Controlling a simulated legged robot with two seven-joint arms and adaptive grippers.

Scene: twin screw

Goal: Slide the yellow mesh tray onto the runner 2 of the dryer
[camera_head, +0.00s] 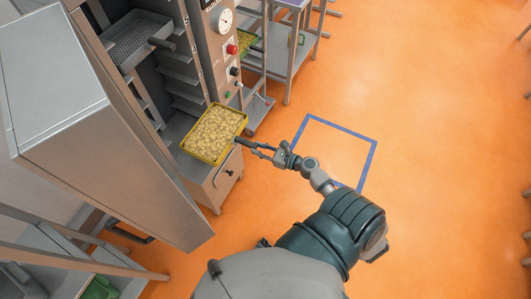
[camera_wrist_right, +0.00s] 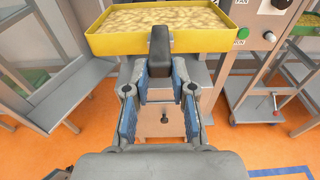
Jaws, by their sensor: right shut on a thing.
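The yellow mesh tray (camera_head: 214,133), filled with pale pieces, is roughly level at the mouth of the dryer (camera_head: 222,65). Its far-left edge overlaps the lower opening in the head view; I cannot tell whether it rests on a runner. My right gripper (camera_head: 248,145) is shut on the tray's dark handle (camera_wrist_right: 159,48). The tray's yellow front wall (camera_wrist_right: 115,43) spans the top of the right wrist view. Side runners (camera_head: 183,90) show inside the dryer, the lower ones partly hidden by the tray. My left gripper is not in view.
A grey mesh tray (camera_head: 135,40) with a dark handle sits higher in the dryer. The open door (camera_head: 60,85) stands left. A rack (camera_head: 292,45) stands right of the control panel. Orange floor with a blue outlined square (camera_head: 335,125) is clear at right.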

